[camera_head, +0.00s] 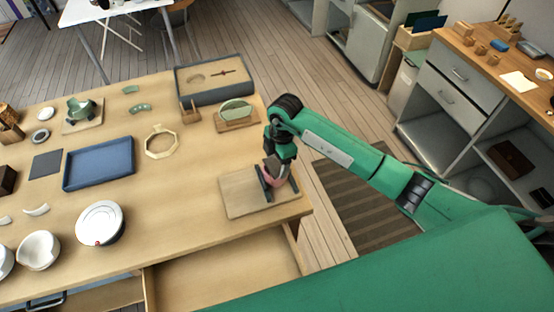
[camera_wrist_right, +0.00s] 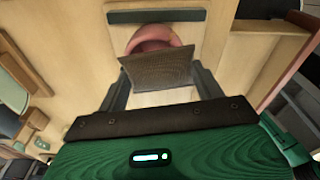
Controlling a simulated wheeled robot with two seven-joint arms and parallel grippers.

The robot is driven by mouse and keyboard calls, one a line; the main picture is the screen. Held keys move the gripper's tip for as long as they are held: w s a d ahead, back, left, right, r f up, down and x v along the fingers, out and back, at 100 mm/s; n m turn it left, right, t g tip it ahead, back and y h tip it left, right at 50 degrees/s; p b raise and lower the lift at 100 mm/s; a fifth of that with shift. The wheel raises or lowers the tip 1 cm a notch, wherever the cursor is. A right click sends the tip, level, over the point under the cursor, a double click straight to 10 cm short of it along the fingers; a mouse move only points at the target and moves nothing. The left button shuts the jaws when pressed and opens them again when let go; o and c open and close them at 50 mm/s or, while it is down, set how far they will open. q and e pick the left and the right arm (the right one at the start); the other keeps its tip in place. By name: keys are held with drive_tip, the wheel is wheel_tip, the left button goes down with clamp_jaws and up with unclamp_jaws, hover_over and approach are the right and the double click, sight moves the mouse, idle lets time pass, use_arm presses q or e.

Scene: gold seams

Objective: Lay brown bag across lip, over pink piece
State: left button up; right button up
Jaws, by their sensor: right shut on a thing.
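My right gripper (camera_head: 272,184) is low over a pale wooden board (camera_head: 236,196) at the table's near right corner. In the right wrist view it (camera_wrist_right: 160,88) is shut on the brown bag (camera_wrist_right: 158,70), a flat, woven-looking brown piece spanning between the fingers. The pink piece (camera_wrist_right: 152,38), rounded with a curved edge, shows just beyond the bag, which covers part of it. A bit of the pink piece (camera_head: 271,171) also shows beside the fingers in the head view. I cannot tell whether the bag touches it. My left gripper is not in view.
A dark green bar (camera_wrist_right: 156,16) lies beyond the pink piece. A round green disc in a wooden stand (camera_head: 237,115), a grey tray (camera_head: 214,92), a blue tray (camera_head: 98,165) and white bowls (camera_head: 38,250) share the table. An open drawer (camera_head: 222,272) juts below the near edge.

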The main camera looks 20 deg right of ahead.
drive_tip(key=shift+f, duration=0.15)
drive_tip(key=o, duration=1.4)
drive_tip(key=shift+c, duration=0.2)
drive_tip(key=shift+r+p, duration=3.1)
drive_tip(key=shift+r, duration=0.95)
